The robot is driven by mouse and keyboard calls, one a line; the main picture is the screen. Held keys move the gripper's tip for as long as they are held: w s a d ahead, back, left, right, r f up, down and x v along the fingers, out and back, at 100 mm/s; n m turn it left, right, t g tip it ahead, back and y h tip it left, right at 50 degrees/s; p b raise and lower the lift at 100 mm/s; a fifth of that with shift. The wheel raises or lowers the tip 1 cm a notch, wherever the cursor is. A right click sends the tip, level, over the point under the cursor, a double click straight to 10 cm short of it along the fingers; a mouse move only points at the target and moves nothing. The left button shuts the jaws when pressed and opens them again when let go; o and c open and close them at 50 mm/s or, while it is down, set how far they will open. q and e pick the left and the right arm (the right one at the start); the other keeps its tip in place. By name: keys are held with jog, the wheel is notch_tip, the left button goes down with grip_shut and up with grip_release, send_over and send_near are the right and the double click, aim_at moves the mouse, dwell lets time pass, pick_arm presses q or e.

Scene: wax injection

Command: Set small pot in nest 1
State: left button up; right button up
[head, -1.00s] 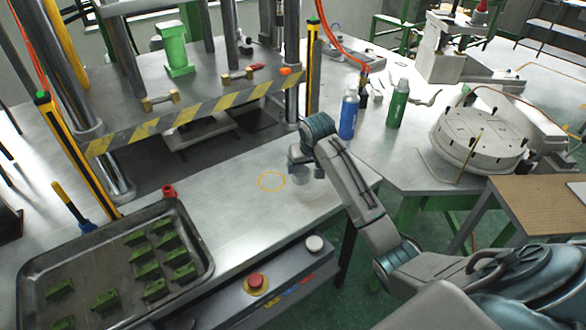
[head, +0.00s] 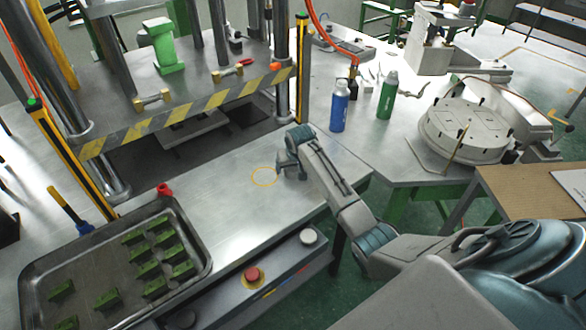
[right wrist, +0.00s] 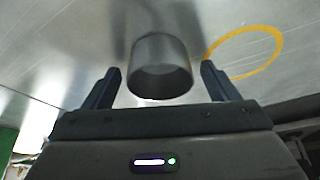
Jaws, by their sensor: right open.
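The small pot (right wrist: 160,68) is a plain grey metal cylinder. In the right wrist view it stands on the steel table, centred between the fingers of my right gripper (right wrist: 160,75), with a gap on each side. The right gripper is open and holds nothing. In the head view the right gripper (head: 289,168) is low over the table, and the pot is largely hidden there. A yellow ring (head: 263,186) is marked on the table just left of the gripper; it also shows in the right wrist view (right wrist: 279,57). The ring is empty. My left gripper is out of view.
A tray (head: 205,258) with several green parts lies at the front left. The press with a striped bar (head: 190,113) stands behind the ring. A blue bottle (head: 339,108) and a green bottle (head: 387,98) stand behind the right arm. Bare table lies around the ring.

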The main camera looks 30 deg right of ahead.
jog(key=shift+w+f, duration=0.1)
jog(key=shift+f, duration=0.15)
jog(key=c, duration=1.1)
jog(key=shift+r, duration=0.1)
